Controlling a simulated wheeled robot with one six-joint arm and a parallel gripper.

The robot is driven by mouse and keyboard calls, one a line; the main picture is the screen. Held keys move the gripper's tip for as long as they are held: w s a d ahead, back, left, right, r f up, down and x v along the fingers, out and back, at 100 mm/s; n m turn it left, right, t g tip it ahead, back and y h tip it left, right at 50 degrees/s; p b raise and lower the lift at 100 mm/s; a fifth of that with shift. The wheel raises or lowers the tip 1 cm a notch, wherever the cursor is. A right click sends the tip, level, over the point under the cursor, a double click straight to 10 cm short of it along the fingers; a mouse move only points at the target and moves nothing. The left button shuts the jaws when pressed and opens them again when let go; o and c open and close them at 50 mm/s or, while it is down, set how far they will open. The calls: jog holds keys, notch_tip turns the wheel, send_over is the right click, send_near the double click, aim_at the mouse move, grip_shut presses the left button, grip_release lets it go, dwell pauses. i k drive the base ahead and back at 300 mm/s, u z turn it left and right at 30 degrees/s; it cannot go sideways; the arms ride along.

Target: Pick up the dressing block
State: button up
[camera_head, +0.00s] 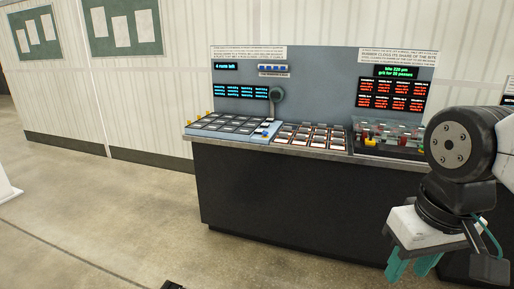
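I cannot make out for sure which thing is the dressing block; the items on the workbench are small at this distance. A small blue-and-white piece (263,132) sits at the right edge of the blue tray. My gripper (413,268), with teal fingers, hangs at the lower right, in front of the bench and away from these items. Its fingers are apart, and nothing shows between them. My arm hides the bench's far right end.
The dark workbench (270,190) has a grey back panel (318,85) with signs and lit displays. A blue tray (215,137) of grey tiles is at left, with red-edged tiles (310,136) in the middle. A round-headed grey post (277,94) stands behind.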

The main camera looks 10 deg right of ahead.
aim_at(371, 142)
jog(key=z, duration=0.35)
jog(key=i, duration=1.4)
jog(key=z, duration=0.5)
